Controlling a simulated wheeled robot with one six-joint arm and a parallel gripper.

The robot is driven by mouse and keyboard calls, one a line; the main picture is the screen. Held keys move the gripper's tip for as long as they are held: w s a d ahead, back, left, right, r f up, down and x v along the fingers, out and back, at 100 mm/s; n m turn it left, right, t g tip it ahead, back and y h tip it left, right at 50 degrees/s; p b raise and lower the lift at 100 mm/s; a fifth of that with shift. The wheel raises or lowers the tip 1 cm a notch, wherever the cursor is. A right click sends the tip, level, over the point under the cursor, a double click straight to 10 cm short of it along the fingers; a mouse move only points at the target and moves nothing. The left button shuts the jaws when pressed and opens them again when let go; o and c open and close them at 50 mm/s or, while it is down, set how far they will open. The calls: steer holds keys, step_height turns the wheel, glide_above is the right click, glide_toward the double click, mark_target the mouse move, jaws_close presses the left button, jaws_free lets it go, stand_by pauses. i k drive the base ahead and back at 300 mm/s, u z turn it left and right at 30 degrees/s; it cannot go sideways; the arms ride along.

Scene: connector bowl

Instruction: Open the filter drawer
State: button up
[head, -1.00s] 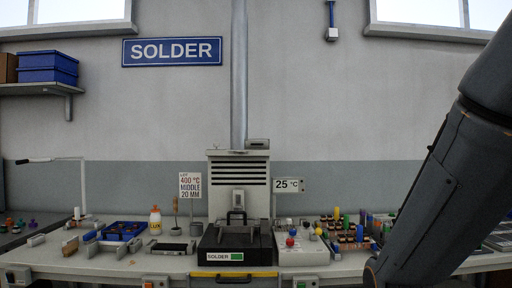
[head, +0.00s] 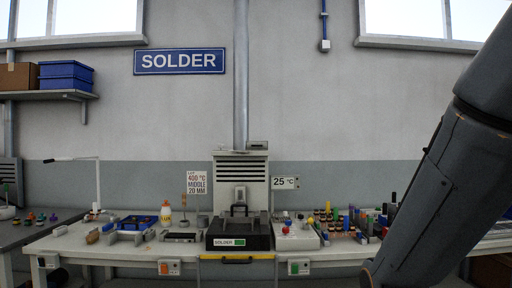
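The fume filter unit (head: 240,166), a pale box with dark horizontal slots, stands at the back of the solder bench, with a grey duct (head: 241,75) rising from it. A black box labelled SOLDER (head: 238,231), with a handle on top, sits in front of it. A yellow bar (head: 237,257) runs along the bench edge below; I cannot tell whether it is the filter drawer's handle. No open drawer shows. My arm crosses the right side of the view, and my gripper is out of sight.
The bench top (head: 133,247) holds a blue tray (head: 136,223), a flux bottle (head: 166,214) and a white panel with coloured knobs (head: 297,237). Several coloured parts crowd the right side. Another bench (head: 30,233) stands at the left. Small switch boxes (head: 170,267) hang on the bench front.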

mark_target(249, 145)
steer(key=u, duration=0.9)
steer(key=i, duration=1.7)
steer(key=z, duration=0.55)
